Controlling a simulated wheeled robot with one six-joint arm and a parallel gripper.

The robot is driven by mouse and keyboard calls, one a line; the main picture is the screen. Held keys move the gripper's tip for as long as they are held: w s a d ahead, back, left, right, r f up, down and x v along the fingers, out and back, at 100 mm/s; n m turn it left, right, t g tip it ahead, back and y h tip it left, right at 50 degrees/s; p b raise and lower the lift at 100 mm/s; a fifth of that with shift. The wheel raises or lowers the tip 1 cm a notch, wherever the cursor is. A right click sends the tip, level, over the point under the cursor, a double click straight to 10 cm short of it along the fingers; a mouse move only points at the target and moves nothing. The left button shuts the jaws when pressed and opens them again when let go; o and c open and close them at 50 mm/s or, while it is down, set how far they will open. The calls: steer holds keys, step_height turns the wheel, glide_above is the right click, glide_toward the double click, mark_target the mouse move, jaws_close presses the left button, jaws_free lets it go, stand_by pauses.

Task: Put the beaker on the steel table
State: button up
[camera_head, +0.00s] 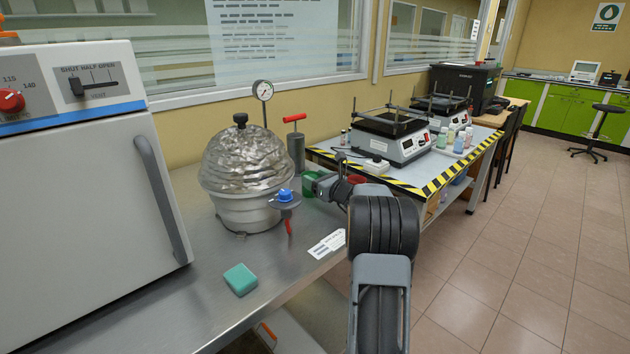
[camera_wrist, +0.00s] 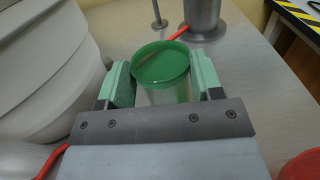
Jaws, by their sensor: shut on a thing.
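The beaker (camera_wrist: 165,66) looks green, with a round rim at the top, and stands about upright between the pads of my gripper (camera_wrist: 162,80) in the wrist view. The gripper is shut on it, a pad on each side. In the head view the green beaker (camera_head: 312,184) is partly hidden by my gripper (camera_head: 322,186), right of the white vessel. The steel table (camera_head: 205,255) runs along the left and under them. I cannot tell whether the beaker's base touches the table top; its lower part is hidden in the wrist view.
A foil-topped white vessel (camera_head: 243,180) stands close left of my gripper, with a blue-knobbed valve (camera_head: 285,197) and red hose. A grey cylinder (camera_head: 296,150) stands behind. A teal block (camera_head: 240,279) and paper label (camera_head: 327,244) lie nearer. A white oven (camera_head: 90,180) fills the left.

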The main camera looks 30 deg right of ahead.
steer(key=o, duration=0.9)
steer(key=shift+f, duration=0.1)
steer(key=shift+s, duration=0.15)
steer(key=s, duration=0.4)
steer(key=s+d, duration=0.1)
steer(key=s, duration=0.2)
steer(key=s+d, duration=0.1)
steer(key=s, duration=0.3)
steer(key=shift+s+p, duration=0.3)
steer(key=shift+p, duration=0.05)
